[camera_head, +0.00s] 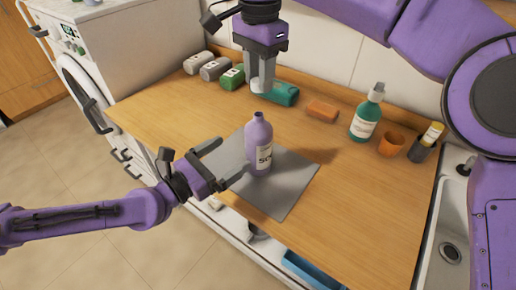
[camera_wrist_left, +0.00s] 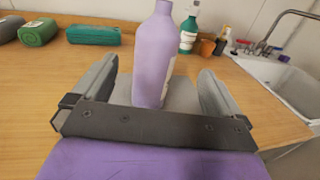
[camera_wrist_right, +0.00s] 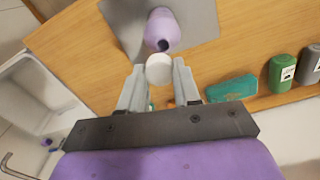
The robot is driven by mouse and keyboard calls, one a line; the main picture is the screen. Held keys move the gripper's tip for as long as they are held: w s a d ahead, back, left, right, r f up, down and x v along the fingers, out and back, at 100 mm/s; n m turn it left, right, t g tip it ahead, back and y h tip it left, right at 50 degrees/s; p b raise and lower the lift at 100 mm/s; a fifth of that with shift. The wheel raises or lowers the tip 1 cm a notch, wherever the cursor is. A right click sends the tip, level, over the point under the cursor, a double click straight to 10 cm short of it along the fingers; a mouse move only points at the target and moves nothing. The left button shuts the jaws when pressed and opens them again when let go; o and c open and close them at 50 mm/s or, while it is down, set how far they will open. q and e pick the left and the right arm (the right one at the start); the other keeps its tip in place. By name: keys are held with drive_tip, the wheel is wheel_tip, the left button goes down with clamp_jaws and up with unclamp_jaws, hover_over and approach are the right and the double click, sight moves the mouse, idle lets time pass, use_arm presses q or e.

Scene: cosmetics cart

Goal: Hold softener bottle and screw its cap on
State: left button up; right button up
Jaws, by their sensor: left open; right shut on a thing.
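The softener bottle (camera_head: 258,147) is light purple with a white label. It stands upright and uncapped on a grey mat (camera_head: 287,197); its open neck also shows in the right wrist view (camera_wrist_right: 162,30). My left gripper (camera_head: 231,160) is open, its fingers at the bottle's lower body; in the left wrist view the bottle (camera_wrist_left: 153,55) stands between and beyond the fingers (camera_wrist_left: 160,88). My right gripper (camera_wrist_right: 159,75) is shut on a round white cap (camera_wrist_right: 159,68). In the head view the right gripper (camera_head: 262,82) is above and behind the bottle, apart from it.
Rolled towels (camera_head: 215,69), a teal case (camera_head: 284,94) and an orange sponge (camera_head: 322,110) lie along the wall. A green pump bottle (camera_head: 366,116), an orange cup (camera_head: 391,144) and a dark container (camera_head: 425,146) stand near the sink (camera_head: 452,220). The counter right of the mat is clear.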

use_arm(q)
drive_tip(key=x, duration=1.2)
drive_tip(key=shift+w+f, duration=0.15)
drive_tip(key=shift+w, duration=0.25)
use_arm(e)
drive_tip(key=shift+w+f, duration=0.25)
drive_tip(key=shift+w, duration=0.2)
use_arm(q)
drive_tip(key=shift+s, duration=0.1)
use_arm(e)
drive_tip(key=shift+s, duration=0.1)
use_arm(q)
drive_tip(key=c, duration=1.4)
use_arm(e)
hover_over(259, 114)
drive_tip(key=shift+f, duration=2.45)
drive_tip(key=shift+f, duration=0.9)
drive_tip(key=shift+f, duration=0.55)
